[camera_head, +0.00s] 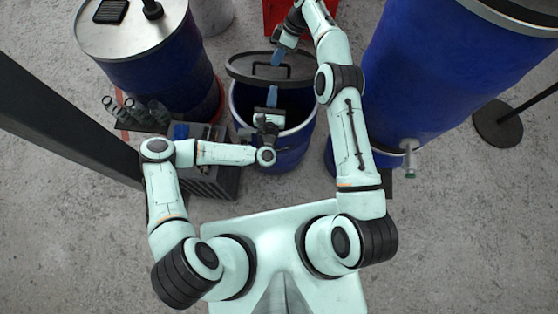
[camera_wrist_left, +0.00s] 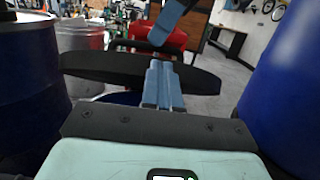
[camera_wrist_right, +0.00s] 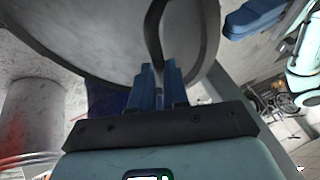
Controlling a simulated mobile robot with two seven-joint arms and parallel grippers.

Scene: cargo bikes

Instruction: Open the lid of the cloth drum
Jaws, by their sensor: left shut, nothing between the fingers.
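The cloth drum (camera_head: 290,152) is a small blue drum at the centre of the head view. Its dark round lid (camera_head: 242,68) is raised and tilted at the far side, so part of the dark inside shows. My right gripper (camera_head: 277,58) is at the lid's black handle, which runs between its fingers (camera_wrist_right: 160,82); it appears shut on the handle. The handle (camera_wrist_left: 125,43) and lid (camera_wrist_left: 95,68) also show in the left wrist view. My left gripper (camera_head: 271,98) is shut and empty over the drum's opening, in front of the lid; contact cannot be told.
A large blue drum (camera_head: 165,75) stands at the left and another (camera_head: 430,70) at the right. A grey crate (camera_head: 215,180) with dark items stands left of the cloth drum. A dark post (camera_head: 70,125) crosses the left side. A red object (camera_wrist_left: 165,35) is behind the lid.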

